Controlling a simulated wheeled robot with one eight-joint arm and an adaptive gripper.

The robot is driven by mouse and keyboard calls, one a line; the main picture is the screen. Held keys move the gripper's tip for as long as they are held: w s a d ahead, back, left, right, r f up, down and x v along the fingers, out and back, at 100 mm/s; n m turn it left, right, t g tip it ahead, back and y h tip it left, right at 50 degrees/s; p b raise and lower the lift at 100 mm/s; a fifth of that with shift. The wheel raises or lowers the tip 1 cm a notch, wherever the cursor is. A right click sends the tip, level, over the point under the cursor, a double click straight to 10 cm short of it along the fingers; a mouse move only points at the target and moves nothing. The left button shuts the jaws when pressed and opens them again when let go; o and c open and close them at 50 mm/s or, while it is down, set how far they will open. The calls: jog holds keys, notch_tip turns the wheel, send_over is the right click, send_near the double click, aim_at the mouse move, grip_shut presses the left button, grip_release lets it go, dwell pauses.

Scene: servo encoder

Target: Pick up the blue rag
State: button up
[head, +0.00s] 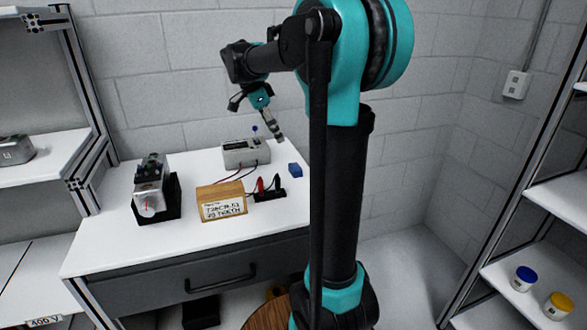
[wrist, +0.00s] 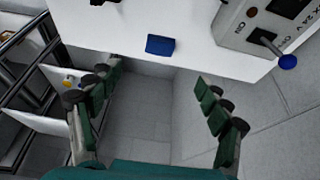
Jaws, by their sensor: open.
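The blue rag (head: 295,170) is a small folded blue block on the white tabletop, near its right edge. In the wrist view the rag (wrist: 160,45) lies close to the table edge, ahead of the space between my fingers. My gripper (head: 274,130) is above the table, up and to the left of the rag in the head view. In the wrist view my gripper (wrist: 157,76) has its two green-padded fingers wide apart with nothing between them. The gripper does not touch the rag.
A grey power supply (head: 246,152) with a blue-tipped lever (wrist: 287,62) stands near the rag. Red and black leads (head: 268,187), a wooden box with a label (head: 221,200) and a metal servo unit (head: 150,190) share the table (head: 110,245). A shelf rack (head: 520,270) stands right.

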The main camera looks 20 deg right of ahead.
send_over(295, 167)
jog(key=a, duration=0.3)
notch_tip(295, 167, down, 10)
jog(key=shift+r, duration=0.2)
jog(key=shift+d+x, duration=0.15)
jog(key=shift+x, duration=1.15)
jog(key=shift+d+x, duration=0.15)
jog(key=shift+x, duration=1.15)
jog(key=shift+r, duration=0.1)
jog(key=shift+c, duration=0.5)
jog(key=c, duration=0.9)
jog(key=shift+c, duration=0.2)
jog(key=shift+r, duration=0.1)
notch_tip(295, 167, up, 20)
